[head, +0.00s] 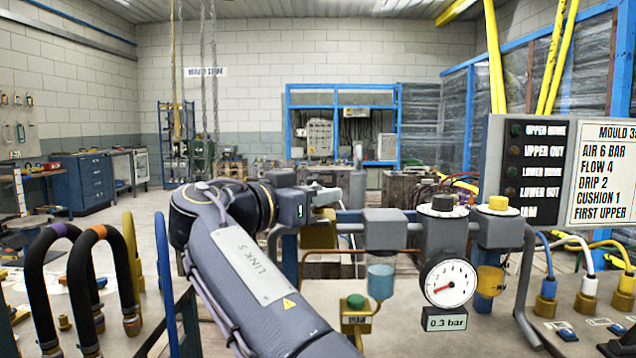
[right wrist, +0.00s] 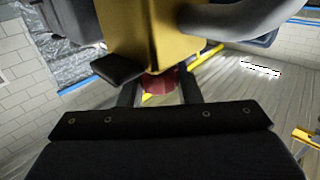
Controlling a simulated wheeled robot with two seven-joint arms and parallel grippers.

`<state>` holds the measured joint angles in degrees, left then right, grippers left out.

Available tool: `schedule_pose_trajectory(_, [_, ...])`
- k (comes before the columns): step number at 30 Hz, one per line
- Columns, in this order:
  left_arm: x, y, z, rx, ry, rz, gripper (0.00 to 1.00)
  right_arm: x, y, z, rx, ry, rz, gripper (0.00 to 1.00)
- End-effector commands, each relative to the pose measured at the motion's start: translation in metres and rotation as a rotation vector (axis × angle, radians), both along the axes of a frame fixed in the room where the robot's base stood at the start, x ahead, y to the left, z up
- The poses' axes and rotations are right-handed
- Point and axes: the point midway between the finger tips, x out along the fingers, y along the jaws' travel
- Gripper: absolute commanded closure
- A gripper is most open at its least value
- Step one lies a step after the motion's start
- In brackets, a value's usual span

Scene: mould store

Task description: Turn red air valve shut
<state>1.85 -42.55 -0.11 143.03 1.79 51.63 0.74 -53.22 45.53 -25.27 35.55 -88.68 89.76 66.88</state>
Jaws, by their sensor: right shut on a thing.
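The red air valve handle (right wrist: 160,80) shows as a dark red knob between the two fingers in the right wrist view. It sits against a brass valve body (right wrist: 150,38). My right gripper (right wrist: 160,90) is shut on this red handle. In the head view, my right gripper (head: 322,196) reaches from the left to the brass body (head: 319,232) on the pipe line. The red handle is hidden there behind the gripper. How far the handle is turned I cannot tell. My left gripper is not in view.
Black hoses (head: 85,270) arch at the left. A sign panel (head: 603,172) stands at right.

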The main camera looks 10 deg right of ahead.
Motion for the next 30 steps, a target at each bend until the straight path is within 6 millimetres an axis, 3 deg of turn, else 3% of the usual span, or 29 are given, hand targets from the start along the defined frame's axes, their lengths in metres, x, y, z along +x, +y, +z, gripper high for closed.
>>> schedule_pose_trajectory(15, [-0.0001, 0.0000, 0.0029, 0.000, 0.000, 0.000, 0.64, 0.0000, 0.0011, -0.0023, 0.000, 0.004, -0.020, 0.92])
schedule_pose_trajectory(16, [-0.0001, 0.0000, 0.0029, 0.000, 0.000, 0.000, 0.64, 0.0000, 0.0011, -0.0023, 0.000, 0.004, -0.020, 0.67])
schedule_pose_trajectory(20, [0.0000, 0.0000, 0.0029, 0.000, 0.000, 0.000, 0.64, -0.0001, 0.0008, -0.0017, 0.000, 0.002, -0.020, 0.49])
schedule_pose_trajectory(30, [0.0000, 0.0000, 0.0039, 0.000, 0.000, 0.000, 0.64, -0.0019, 0.0034, -0.0001, -0.001, -0.001, -0.018, 0.49])
